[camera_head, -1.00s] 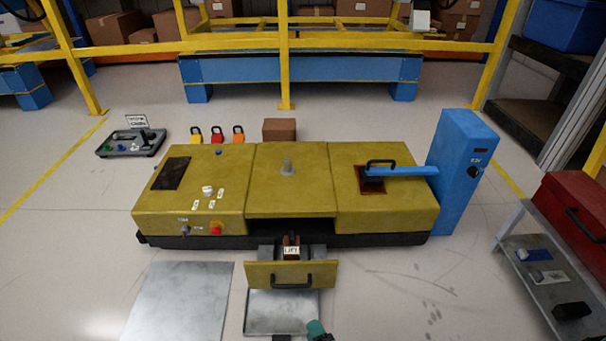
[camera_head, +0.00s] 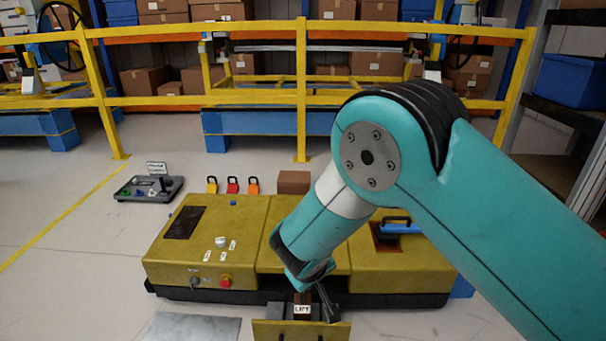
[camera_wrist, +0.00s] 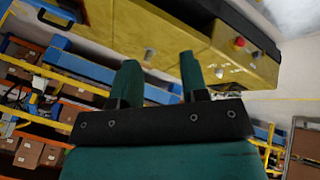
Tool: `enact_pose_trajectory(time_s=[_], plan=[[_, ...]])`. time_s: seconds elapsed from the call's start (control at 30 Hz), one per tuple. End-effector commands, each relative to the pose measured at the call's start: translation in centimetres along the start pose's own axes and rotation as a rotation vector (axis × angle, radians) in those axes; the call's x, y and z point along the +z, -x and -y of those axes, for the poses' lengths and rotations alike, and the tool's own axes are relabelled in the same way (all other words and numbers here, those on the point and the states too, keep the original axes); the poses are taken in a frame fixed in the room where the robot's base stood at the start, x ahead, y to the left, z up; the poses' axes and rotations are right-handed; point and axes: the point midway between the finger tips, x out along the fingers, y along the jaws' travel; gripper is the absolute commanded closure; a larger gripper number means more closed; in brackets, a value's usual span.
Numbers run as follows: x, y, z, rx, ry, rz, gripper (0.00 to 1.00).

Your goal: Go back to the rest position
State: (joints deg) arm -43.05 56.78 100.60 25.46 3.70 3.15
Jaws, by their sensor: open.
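My gripper (camera_wrist: 160,80) is open in the wrist view, its two green fingers apart with nothing between them. In the head view my teal arm crosses the right half and the gripper (camera_head: 318,298) hangs at the front of the yellow dashboard module (camera_head: 170,262), by the open drawer (camera_head: 290,331). A brown block marked LIFT (camera_head: 302,308) stands at the drawer, close to the gripper in the picture; I cannot tell whether they touch. The yellow module also shows in the wrist view (camera_wrist: 170,35).
Yellow, red and orange padlocks (camera_head: 232,186) and a brown box (camera_head: 294,182) stand behind the module. A yellow railing (camera_head: 300,100) runs across the back.

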Motion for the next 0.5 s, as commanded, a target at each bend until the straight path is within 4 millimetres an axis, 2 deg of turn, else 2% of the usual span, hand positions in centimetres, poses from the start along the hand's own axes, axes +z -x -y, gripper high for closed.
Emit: enact_pose_trajectory(time_s=[0.03,0.1,0.27,0.4,0.5], plan=[[-0.3,2.6,-1.8,-0.046,-0.040,0.020,0.59],[0.1,6.0,-3.6,-0.117,-0.080,0.056,0.59],[2.5,14.3,-6.9,-0.283,-0.141,0.118,0.59],[6.0,21.5,-8.8,-0.421,-0.159,0.148,0.59],[8.9,25.9,-9.2,-0.504,-0.153,0.158,0.59]])
